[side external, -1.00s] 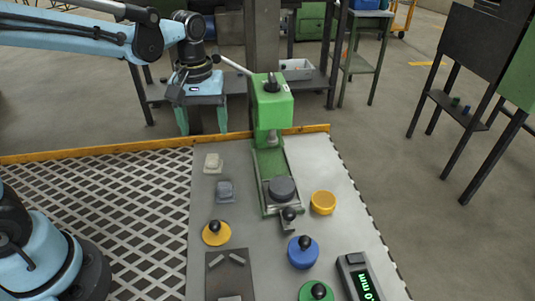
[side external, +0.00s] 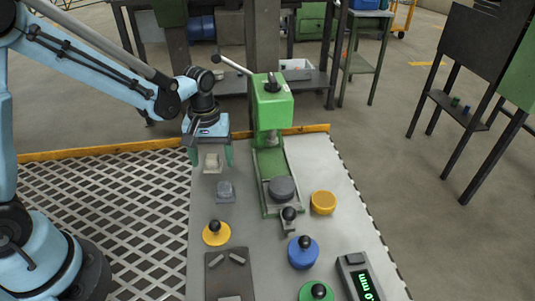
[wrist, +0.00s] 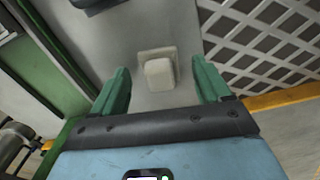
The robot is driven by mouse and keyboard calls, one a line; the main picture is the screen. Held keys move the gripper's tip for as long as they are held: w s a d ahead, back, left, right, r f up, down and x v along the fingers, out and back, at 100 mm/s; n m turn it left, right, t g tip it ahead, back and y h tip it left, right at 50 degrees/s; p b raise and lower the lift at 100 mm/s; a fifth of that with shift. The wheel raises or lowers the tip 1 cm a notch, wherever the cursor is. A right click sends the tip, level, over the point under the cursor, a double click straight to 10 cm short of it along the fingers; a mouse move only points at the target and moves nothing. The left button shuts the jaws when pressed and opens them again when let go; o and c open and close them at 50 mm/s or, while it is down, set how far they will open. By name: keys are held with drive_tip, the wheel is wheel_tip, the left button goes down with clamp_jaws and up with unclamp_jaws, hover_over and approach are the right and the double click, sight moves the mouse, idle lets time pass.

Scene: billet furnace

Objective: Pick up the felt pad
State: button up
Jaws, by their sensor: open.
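A pale beige block on a flat pale base (side external: 212,162) lies at the far left of the grey plate. A grey block on a flat base (side external: 225,191) lies just nearer. I cannot tell for certain which of the two is the felt pad. My gripper (side external: 211,156) points down above the beige one, its green fingers spread to either side. In the wrist view the beige block (wrist: 160,75) sits between the open fingers (wrist: 161,80), apart from both. The gripper is empty.
A green press (side external: 272,105) with a lever stands right of the gripper. Yellow (side external: 215,234) and blue (side external: 303,252) knobbed discs, an orange round piece (side external: 323,202) and a digital readout (side external: 360,277) lie nearer. Open grating (side external: 110,220) lies left of the plate (side external: 315,165).

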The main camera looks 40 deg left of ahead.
sight(213, 159)
drive_tip(key=shift+f, duration=0.25)
drive_tip(key=c, duration=1.1)
drive_tip(key=shift+r, duration=0.15)
drive_tip(key=shift+c, duration=0.2)
drive_tip(key=shift+r, duration=0.45)
drive_tip(key=r, duration=0.2)
drive_tip(key=d+r, duration=0.1)
drive_tip(key=shift+s+r, duration=0.3)
drive_tip(key=s+d+r, duration=0.5)
drive_tip(key=d+r, duration=0.1)
drive_tip(key=d, duration=0.3)
drive_tip(key=shift+s+r, duration=0.15)
drive_tip(key=shift+s, duration=0.1)
